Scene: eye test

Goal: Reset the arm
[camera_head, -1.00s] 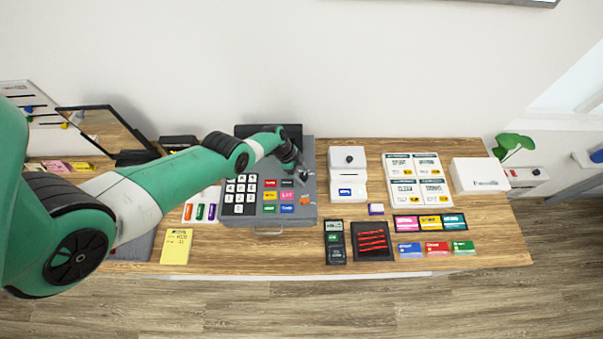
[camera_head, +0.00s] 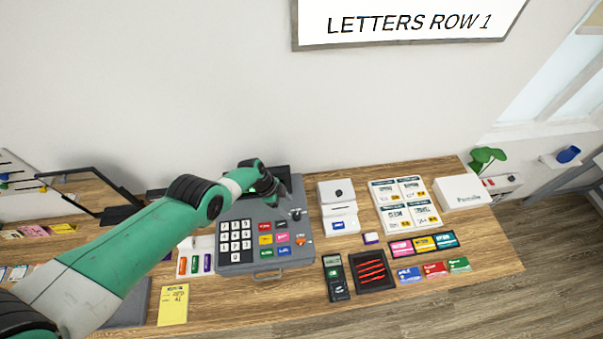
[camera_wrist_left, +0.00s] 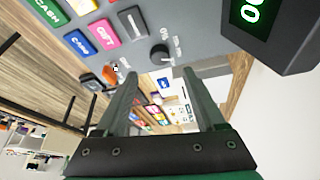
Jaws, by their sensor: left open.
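My left gripper (camera_head: 276,197) is over the back right part of the grey cash register (camera_head: 295,255). It is open, with nothing between its fingers. In the left wrist view, its two dark green fingers (camera_wrist_left: 158,78) stand apart beside the register's grey panel (camera_wrist_left: 195,25). A black knob (camera_wrist_left: 160,56) is just beyond the fingertips, and an orange control (camera_wrist_left: 110,74) is close to the left finger. My right gripper is in neither view.
A wall screen (camera_head: 410,22) reads "LETTERS ROW 1". A white device (camera_head: 338,207), a card terminal (camera_head: 336,278) and a black tray (camera_head: 361,284) stand right of the register. A dark-framed panel (camera_head: 90,190) stands left. Bare wood (camera_head: 490,245) shows at the right.

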